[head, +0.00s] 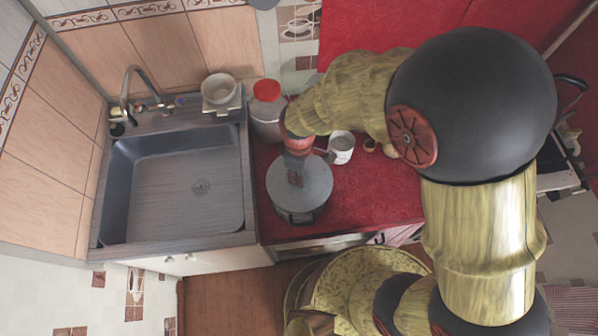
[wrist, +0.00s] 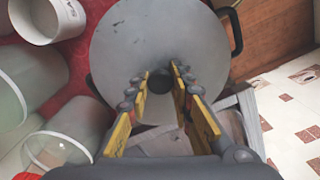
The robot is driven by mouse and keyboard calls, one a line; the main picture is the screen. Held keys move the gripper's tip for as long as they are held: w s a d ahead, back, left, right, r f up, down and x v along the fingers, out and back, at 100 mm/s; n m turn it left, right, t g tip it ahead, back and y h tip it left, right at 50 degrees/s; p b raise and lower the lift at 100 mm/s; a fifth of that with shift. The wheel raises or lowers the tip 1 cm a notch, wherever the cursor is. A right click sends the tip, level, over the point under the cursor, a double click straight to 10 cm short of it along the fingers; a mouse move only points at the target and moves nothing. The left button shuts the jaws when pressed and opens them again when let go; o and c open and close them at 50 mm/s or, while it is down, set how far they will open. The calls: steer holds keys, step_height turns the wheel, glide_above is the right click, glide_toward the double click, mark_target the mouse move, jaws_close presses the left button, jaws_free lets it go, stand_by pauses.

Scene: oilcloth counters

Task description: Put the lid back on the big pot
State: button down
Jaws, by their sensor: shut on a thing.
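The grey round lid (head: 312,178) lies over the big pot (head: 298,217) on the red counter, left of its middle. It also shows in the wrist view (wrist: 150,38), where dark pot handles (wrist: 236,30) stick out beyond its rim. My gripper (head: 295,180) reaches down from above and is shut on the lid's dark knob (wrist: 160,82), which sits between the two fingertips (wrist: 159,88). The lid nearly covers the pot's opening. I cannot tell whether its rim rests fully on the pot.
A jar with a red top (head: 266,92) stands behind the pot, and a white mug (head: 342,148) stands behind right. Small round items (head: 370,145) lie farther right. The sink (head: 180,190) is left, with a white bowl (head: 219,88) at its back corner. Red counter right of the pot is clear.

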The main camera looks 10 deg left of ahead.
stand_by(0.3)
steer(key=c, duration=1.6)
jaws_free()
steer(key=o, duration=0.5)
steer(key=shift+c, duration=0.2)
steer(key=shift+o, duration=0.7)
steer(key=shift+r, duration=0.15)
steer(key=shift+r+p, duration=2.6)
steer(key=shift+r, duration=0.8)
steer(key=c, duration=0.3)
